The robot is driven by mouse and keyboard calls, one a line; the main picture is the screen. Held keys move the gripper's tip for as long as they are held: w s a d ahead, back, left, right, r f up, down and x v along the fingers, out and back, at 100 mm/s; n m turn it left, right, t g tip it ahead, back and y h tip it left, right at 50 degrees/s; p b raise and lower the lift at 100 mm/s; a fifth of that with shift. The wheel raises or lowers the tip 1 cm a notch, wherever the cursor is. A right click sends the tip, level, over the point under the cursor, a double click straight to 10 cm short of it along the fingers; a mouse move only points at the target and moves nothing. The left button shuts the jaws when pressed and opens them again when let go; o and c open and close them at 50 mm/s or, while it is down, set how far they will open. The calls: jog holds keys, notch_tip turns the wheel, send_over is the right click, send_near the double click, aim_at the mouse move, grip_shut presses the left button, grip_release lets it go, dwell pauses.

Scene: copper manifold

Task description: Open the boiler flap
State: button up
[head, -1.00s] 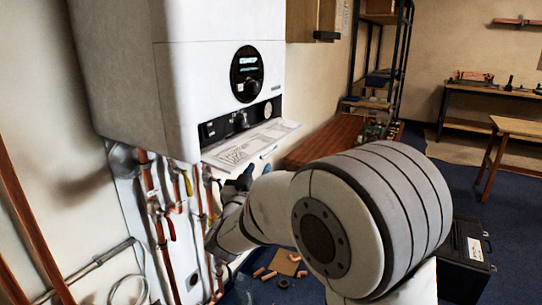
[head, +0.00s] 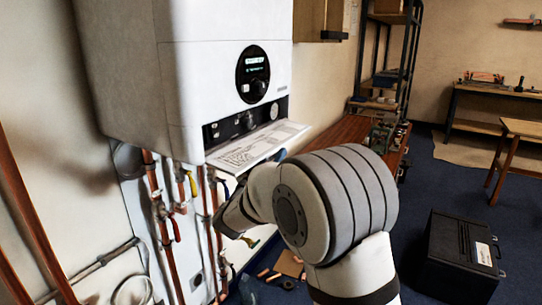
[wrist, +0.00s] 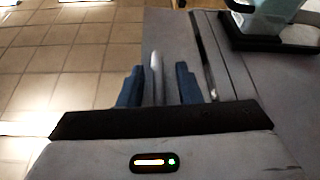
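The boiler flap (head: 255,148) hangs folded out below the boiler's control panel in the head view, its printed inner face showing and lying near level. My gripper is mostly hidden behind my arm in the head view; a blue fingertip shows at the flap's right front edge. In the wrist view my gripper (wrist: 158,88) has its two blue fingers apart. A thin pale bar (wrist: 156,75) stands between them, with gaps visible on both sides. I cannot tell for sure if the bar is the flap's handle, or if the fingers touch it.
The white boiler (head: 222,85) hangs on the wall, with a display dial (head: 252,74) above the flap. Copper pipes (head: 165,230) with valves run below it. A wooden bench (head: 345,132) stands behind my arm. A black case (head: 455,255) stands on the floor at right.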

jog(key=shift+c, duration=0.4)
grip_shut()
